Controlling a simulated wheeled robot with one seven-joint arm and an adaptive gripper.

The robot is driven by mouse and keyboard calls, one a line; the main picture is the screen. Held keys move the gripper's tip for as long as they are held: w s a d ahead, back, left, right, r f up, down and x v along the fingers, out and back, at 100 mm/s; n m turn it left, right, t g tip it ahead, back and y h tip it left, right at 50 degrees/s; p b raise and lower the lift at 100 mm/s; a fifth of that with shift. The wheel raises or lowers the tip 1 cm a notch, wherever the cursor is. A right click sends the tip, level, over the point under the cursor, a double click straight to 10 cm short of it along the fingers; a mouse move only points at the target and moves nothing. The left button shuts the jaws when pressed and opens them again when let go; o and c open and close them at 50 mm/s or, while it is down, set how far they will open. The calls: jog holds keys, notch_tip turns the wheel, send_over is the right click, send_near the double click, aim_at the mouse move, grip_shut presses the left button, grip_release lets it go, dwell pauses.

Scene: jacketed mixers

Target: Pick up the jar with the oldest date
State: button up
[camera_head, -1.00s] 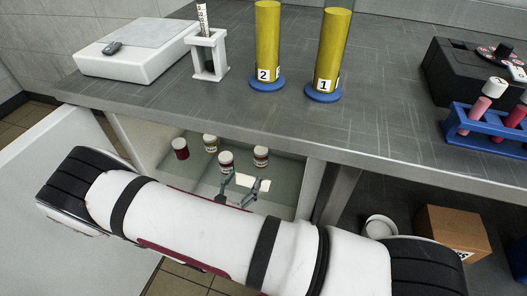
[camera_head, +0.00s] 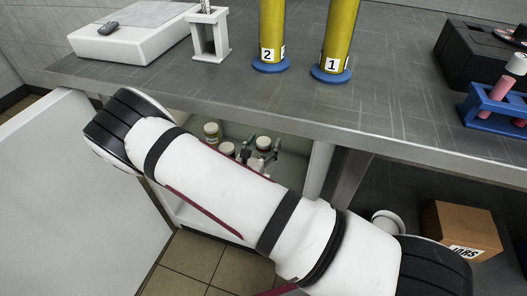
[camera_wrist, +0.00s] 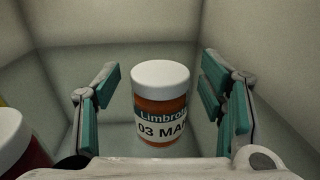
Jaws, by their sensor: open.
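In the wrist view an orange jar (camera_wrist: 160,105) with a white lid stands upright between the two teal fingers of my gripper (camera_wrist: 159,66). Its label reads "Limbro…" and "03 MA…"; the rest is cut off or turned away. My gripper is open, with a gap on each side of this jar. A dark red jar (camera_wrist: 18,150) with a white lid is partly in view at the lower left. In the head view a jar with a yellowish body (camera_head: 211,133) and a white-lidded jar (camera_head: 227,149) show in the compartment; their dates are unreadable. My arm hides other parts.
The jars stand in an open compartment under the grey bench (camera_head: 400,110), whose front edge overhangs it. Close walls surround my gripper. An open white door (camera_head: 60,190) is at left. A cardboard box (camera_head: 460,231) sits on the lower right.

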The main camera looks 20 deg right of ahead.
jog(key=shift+w+d, duration=0.1)
jog(key=shift+w, duration=0.05)
jog(key=c, duration=1.4)
jog(key=shift+r, duration=0.1)
